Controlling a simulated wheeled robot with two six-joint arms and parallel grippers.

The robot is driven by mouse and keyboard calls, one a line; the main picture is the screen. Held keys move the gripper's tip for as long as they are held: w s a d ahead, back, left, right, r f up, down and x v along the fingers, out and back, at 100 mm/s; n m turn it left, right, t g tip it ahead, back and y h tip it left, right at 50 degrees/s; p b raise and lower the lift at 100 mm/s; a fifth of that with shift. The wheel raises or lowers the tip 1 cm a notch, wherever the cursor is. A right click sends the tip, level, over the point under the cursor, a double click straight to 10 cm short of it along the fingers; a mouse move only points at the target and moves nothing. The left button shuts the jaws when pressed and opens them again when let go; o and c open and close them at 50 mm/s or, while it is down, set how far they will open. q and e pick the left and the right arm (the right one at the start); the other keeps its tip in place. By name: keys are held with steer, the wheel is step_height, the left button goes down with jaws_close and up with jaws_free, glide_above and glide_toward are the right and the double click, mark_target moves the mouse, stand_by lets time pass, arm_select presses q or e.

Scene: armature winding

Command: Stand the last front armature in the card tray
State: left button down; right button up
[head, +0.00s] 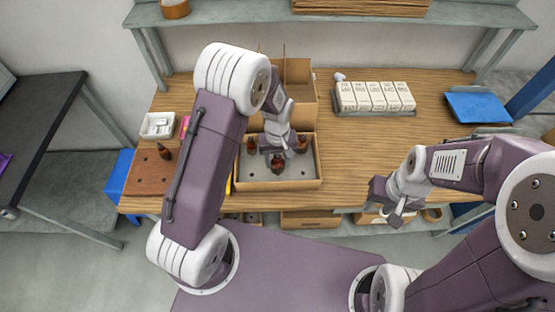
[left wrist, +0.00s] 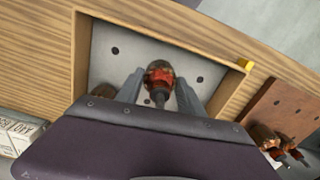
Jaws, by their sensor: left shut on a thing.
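The card tray (head: 318,182) is a shallow box with a grey, holed floor. It stands near the table's front edge, and its rim shows in the left wrist view (left wrist: 158,35). My left gripper (head: 278,156) is over the tray, shut on a red-brown armature (head: 278,166). In the left wrist view this armature (left wrist: 160,76) is between the fingers, over the tray floor; whether its tip touches the floor I cannot tell. Two more armatures stand in the tray, at the back left (head: 251,146) and back right (head: 302,144). My right gripper (head: 394,215) is by the table's front edge, its fingers unclear.
An open carton (head: 297,85) stands behind the tray. White boxes (head: 375,98) and a blue tray (head: 478,107) are to the right.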

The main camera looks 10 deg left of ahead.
arm_select(q)
steer(key=shift+f+b, duration=0.6)
steer(key=shift+f, duration=0.4)
steer(key=c, duration=0.8)
jaws_free()
steer(key=shift+o, duration=0.2)
step_height(320, 180, up, 10)
steer(key=p, duration=0.9)
steer(key=o, duration=0.6)
steer(key=shift+c, duration=0.2)
